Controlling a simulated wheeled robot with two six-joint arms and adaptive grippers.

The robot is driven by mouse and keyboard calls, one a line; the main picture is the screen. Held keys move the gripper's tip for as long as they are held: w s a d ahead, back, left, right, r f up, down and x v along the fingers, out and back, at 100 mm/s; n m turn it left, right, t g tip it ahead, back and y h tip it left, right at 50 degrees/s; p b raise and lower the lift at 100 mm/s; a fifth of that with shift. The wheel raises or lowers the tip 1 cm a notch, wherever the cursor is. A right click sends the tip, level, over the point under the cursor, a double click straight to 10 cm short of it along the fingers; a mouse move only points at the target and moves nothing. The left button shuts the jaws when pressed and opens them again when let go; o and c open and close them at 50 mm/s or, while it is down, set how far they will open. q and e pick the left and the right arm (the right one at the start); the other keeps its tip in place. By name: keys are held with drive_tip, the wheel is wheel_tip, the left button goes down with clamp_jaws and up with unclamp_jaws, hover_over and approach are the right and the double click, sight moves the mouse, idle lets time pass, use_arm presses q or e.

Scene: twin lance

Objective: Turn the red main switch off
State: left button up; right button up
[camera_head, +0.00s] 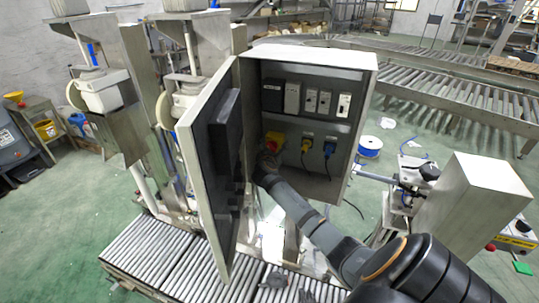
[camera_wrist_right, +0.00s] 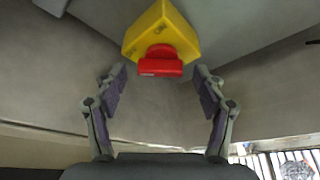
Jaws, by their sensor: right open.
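The red main switch (camera_head: 272,139) sits on a yellow housing at the lower left inside the open cabinet. In the right wrist view its red handle (camera_wrist_right: 160,62) lies crosswise on the yellow housing (camera_wrist_right: 160,30), where an "ON" mark shows beside it. My right gripper (camera_head: 266,164) reaches into the cabinet just below the switch. In the right wrist view the right gripper (camera_wrist_right: 160,78) is open, one finger on each side of the handle, with gaps showing and no contact visible. My left gripper is out of view.
The cabinet door (camera_head: 207,165) stands open to the left of my arm. A yellow plug (camera_head: 305,144) and a blue plug (camera_head: 329,149) with cables are right of the switch. A row of breakers (camera_head: 310,100) is above. A roller conveyor (camera_head: 150,255) lies below.

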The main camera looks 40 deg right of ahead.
drive_tip(key=v, duration=1.1)
drive_tip(key=s+a+f+m+g+y+b, duration=0.15)
drive_tip(key=s+f, duration=0.25)
drive_tip(key=f, duration=1.1)
drive_tip(key=s+a+f+m+g+y+b, duration=0.1)
drive_tip(key=s+a+f+m+y+b, duration=0.2)
drive_tip(key=f, duration=1.1)
drive_tip(key=s+f+m+g+y+b, duration=0.25)
drive_tip(key=s+f, duration=0.25)
drive_tip(key=f, duration=1)
drive_tip(key=s+a+f+m+g+y+b, duration=0.1)
drive_tip(key=s+a+f+m+b, duration=0.1)
drive_tip(key=s+f, duration=0.6)
drive_tip(key=s+a+f+m+g+y+b, duration=0.1)
drive_tip(key=s+a+f+m, duration=0.3)
drive_tip(key=s+f, duration=0.5)
drive_tip(key=s+a+f+m+g+y+b, duration=0.1)
drive_tip(key=s+a+f+m+b, duration=0.2)
drive_tip(key=s+a+f, duration=0.4)
drive_tip(key=s+f+m, duration=0.1)
drive_tip(key=s+f, duration=0.1)
drive_tip(key=s, duration=0.7)
drive_tip(key=shift+s+f+g, duration=0.15)
drive_tip(key=shift+s+g, duration=0.2)
drive_tip(key=shift+g, duration=0.05)
drive_tip(key=shift+c, duration=0.3)
